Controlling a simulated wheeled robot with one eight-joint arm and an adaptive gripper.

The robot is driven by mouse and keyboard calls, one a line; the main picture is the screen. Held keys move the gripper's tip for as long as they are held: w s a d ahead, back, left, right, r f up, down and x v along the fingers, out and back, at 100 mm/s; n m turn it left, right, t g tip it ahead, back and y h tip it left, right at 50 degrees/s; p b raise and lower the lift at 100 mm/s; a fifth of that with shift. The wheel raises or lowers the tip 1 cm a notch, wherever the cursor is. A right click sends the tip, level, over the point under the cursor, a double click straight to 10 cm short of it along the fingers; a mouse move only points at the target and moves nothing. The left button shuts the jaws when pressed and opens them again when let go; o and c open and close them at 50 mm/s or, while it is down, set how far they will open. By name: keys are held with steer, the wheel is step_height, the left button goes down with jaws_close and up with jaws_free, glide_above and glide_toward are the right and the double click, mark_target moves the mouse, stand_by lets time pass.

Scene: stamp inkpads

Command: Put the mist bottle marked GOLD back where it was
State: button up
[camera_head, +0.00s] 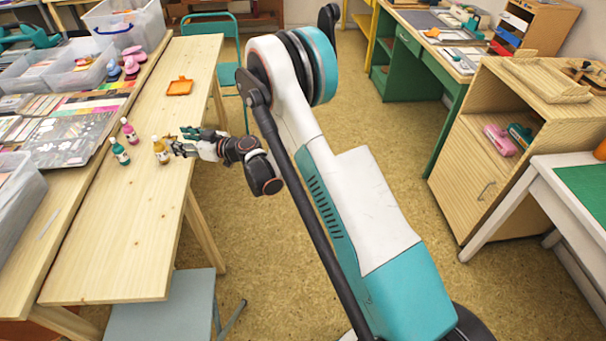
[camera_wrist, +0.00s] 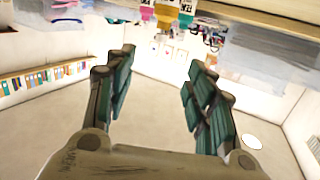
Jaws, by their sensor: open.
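A small yellow-gold bottle (camera_head: 160,152) stands upright on the wooden table near its right edge. A pink bottle (camera_head: 129,131) and a green bottle (camera_head: 120,152) stand to its left. My gripper (camera_head: 183,142) is open and empty at the table's right edge, its fingertips close to the right side of the gold bottle. The wrist view looks upside down. There the gold bottle (camera_wrist: 165,17) shows at the top, beyond the gap between the open fingers (camera_wrist: 162,62), with the pink bottle (camera_wrist: 146,13) and green bottle (camera_wrist: 186,18) on either side. The gold bottle's label is too small to read.
An orange tray (camera_head: 180,87) lies farther back on the wooden table (camera_head: 120,245). Clear plastic bins (camera_head: 80,72) and color sheets (camera_head: 65,130) fill the left. The table's front part is clear. A blue-grey stool (camera_head: 160,305) stands at the table's near end.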

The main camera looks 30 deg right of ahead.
steer(key=s+d+r+m+g+h, duration=0.2)
steer(key=s+d+r, duration=0.2)
steer(key=s+r, duration=0.5)
steer(key=s+d+r+m+g+h, duration=0.1)
steer(key=s+d+r+h, duration=0.2)
steer(key=s+r, duration=0.65)
steer(key=s+d+m+h, duration=0.1)
steer(key=s+d, duration=0.3)
steer(key=s, duration=0.4)
steer(key=s+d+m+g+h, duration=0.1)
steer(key=s+d+m+h, duration=0.1)
steer(key=s+d, duration=0.3)
steer(key=s+d+f+m+h, duration=0.1)
steer(key=s+d+m+h, duration=0.1)
steer(key=s, duration=1)
steer(key=shift+s+d+g+h, duration=0.4)
steer(key=shift+d+h, duration=0.3)
steer(key=shift+d, duration=0.5)
steer(key=shift+s+d+f, duration=0.2)
steer(key=shift+s, duration=0.15)
steer(key=shift+c, duration=1.1)
steer(key=shift+w, duration=0.15)
